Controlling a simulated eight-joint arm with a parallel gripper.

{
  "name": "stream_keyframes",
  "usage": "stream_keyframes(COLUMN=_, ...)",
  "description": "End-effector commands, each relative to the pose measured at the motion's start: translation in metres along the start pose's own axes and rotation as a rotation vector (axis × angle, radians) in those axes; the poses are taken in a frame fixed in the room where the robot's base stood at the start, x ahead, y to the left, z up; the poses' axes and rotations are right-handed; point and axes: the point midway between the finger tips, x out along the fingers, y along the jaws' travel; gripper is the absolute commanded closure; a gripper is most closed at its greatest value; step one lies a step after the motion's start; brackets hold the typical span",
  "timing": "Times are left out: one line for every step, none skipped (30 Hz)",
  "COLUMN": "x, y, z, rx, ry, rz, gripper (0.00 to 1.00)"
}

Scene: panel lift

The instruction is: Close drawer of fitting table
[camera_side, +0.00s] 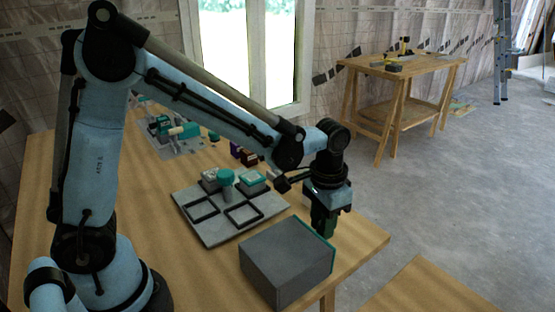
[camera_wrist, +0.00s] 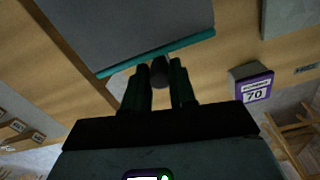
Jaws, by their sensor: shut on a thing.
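The drawer unit is a grey box (camera_side: 285,260) near the front right corner of the wooden table. Its teal drawer front (camera_side: 321,246) shows as a thin edge on the right side. In the wrist view, the teal front (camera_wrist: 150,55) lies along the edge of the grey top (camera_wrist: 130,25), with no clear gap. My gripper (camera_side: 325,233) points down just beyond that front. In the wrist view, my gripper (camera_wrist: 160,76) has its dark fingers on either side of a dark round knob (camera_wrist: 160,70) on the drawer front, shut on it. The drawer's inside is hidden.
A grey tray (camera_side: 225,228) with black square frames and a teal-topped piece (camera_side: 226,177) lies behind the box. A purple box labelled 70 (camera_wrist: 252,84) shows in the wrist view. A second wooden table (camera_side: 400,70) stands farther back. Open floor lies to the right.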

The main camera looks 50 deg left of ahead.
Motion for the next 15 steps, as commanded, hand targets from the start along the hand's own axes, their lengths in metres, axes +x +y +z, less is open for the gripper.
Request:
stream_keyframes(x=-0.0003, y=0.0014, z=0.0044, rx=0.002, ry=-0.011, rz=0.002, gripper=1.0)
stream_keyframes(x=-0.0002, y=0.0015, z=0.0049, rx=0.002, ry=-0.012, rz=0.002, gripper=1.0)
stream_keyframes(x=-0.0002, y=0.0016, z=0.0053, rx=0.002, ry=-0.013, rz=0.003, gripper=1.0)
stream_keyframes(x=-0.0002, y=0.0016, z=0.0054, rx=0.002, ry=-0.013, rz=0.003, gripper=1.0)
stream_keyframes(x=-0.0002, y=0.0017, z=0.0054, rx=0.002, ry=-0.014, rz=0.003, gripper=1.0)
stream_keyframes(x=-0.0002, y=0.0018, z=0.0055, rx=0.002, ry=-0.014, rz=0.003, gripper=1.0)
stream_keyframes(x=-0.0001, y=0.0018, z=0.0055, rx=0.002, ry=-0.014, rz=0.003, gripper=1.0)
stream_keyframes(x=-0.0001, y=0.0019, z=0.0056, rx=0.002, ry=-0.014, rz=0.004, gripper=1.0)
stream_keyframes(x=-0.0001, y=0.002, z=0.0057, rx=0.002, ry=-0.014, rz=0.004, gripper=1.0)
stream_keyframes(x=-0.0001, y=0.002, z=0.0057, rx=0.002, ry=-0.013, rz=0.004, gripper=0.7)
stream_keyframes(x=-0.0001, y=0.002, z=0.0057, rx=0.002, ry=-0.014, rz=0.004, gripper=0.66)
stream_keyframes(x=0.0, y=0.002, z=0.0055, rx=0.002, ry=-0.013, rz=0.004, gripper=0.59)
stream_keyframes(x=0.0, y=0.0019, z=0.0054, rx=0.002, ry=-0.013, rz=0.004, gripper=0.55)
stream_keyframes(x=0.0, y=0.002, z=0.0053, rx=0.002, ry=-0.013, rz=0.004, gripper=0.5)
stream_keyframes(x=0.0001, y=0.0021, z=0.0052, rx=0.002, ry=-0.013, rz=0.004, gripper=0.49)
